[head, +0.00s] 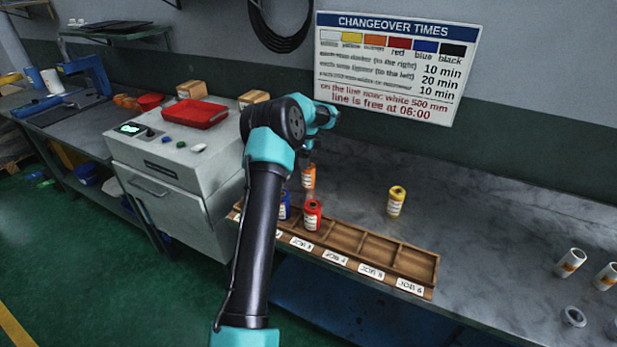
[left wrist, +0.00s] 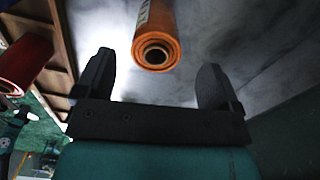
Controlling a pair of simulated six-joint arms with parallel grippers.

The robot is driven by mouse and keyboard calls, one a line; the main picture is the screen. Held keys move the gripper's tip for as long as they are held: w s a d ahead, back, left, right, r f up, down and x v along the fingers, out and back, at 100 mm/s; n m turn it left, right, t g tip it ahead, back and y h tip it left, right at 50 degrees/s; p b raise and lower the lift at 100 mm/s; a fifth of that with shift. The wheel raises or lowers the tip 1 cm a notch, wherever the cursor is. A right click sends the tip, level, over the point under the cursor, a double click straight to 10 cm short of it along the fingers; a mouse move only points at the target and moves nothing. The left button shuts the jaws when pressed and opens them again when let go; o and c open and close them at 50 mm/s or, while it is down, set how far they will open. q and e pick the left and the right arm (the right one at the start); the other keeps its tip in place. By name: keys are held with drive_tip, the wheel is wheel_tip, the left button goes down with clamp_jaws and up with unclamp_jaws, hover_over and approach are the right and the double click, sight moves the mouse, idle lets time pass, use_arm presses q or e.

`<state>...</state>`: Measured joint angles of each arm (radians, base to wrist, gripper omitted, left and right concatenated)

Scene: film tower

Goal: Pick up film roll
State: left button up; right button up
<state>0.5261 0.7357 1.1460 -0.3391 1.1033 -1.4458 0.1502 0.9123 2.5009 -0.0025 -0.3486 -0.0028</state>
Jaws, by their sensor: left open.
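An orange film roll (head: 309,177) stands on the grey bench just behind the wooden slotted rack (head: 412,262). In the left wrist view the orange roll (left wrist: 155,50) shows ahead, between the two spread fingers of my left gripper (left wrist: 154,80), with space on both sides. In the head view the left arm hides most of that gripper. A red roll (head: 312,214) and a blue roll (head: 284,205) stand in the rack; the red one also shows at the left of the wrist view (left wrist: 24,62). A yellow roll (head: 396,200) stands on the bench farther right. My right gripper is not seen.
A grey cabinet with a red tray (head: 202,113) stands to the left. Rack slots right of the red roll look empty. A sign (head: 395,65) hangs on the wall.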

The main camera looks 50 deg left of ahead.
sight(308, 171)
use_arm(q)
drive_tip(key=shift+f, duration=0.75)
drive_tip(key=shift+s+d+f, duration=0.1)
drive_tip(key=shift+f, duration=1.2)
drive_tip(key=shift+d+f, duration=0.1)
drive_tip(key=shift+f, duration=1.2)
drive_tip(key=shift+c, duration=0.3)
drive_tip(key=c, duration=1)
